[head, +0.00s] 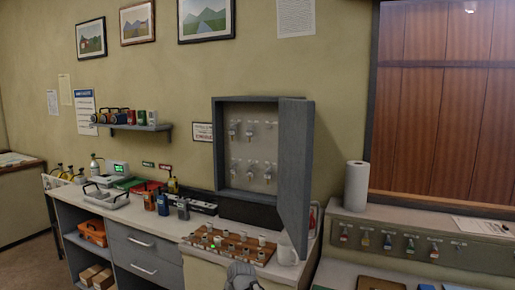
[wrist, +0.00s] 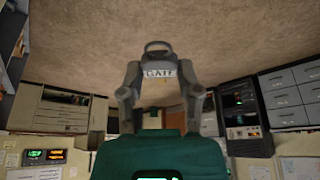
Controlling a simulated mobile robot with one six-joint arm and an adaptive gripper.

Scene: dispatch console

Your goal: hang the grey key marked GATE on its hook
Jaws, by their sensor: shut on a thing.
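My gripper (wrist: 160,85) is shut on the grey key marked GATE (wrist: 159,73), and the label faces the wrist camera between the fingers. In the head view my gripper (head: 243,276) is at the bottom edge, in front of the counter; I cannot make out the key there. An open grey key cabinet (head: 217,150) is on the wall behind the counter, above and beyond my gripper. Keys hang in it in two rows (head: 234,129). Its hook labels are too small to read, so I cannot tell which hook is for GATE.
The cabinet door (head: 294,165) stands open on the right, jutting toward me. Below it are a board with several knobs (head: 228,247) and a white mug (head: 287,250). Coloured tags (head: 387,242) hang along the right ledge, with a paper roll (head: 356,186) above.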

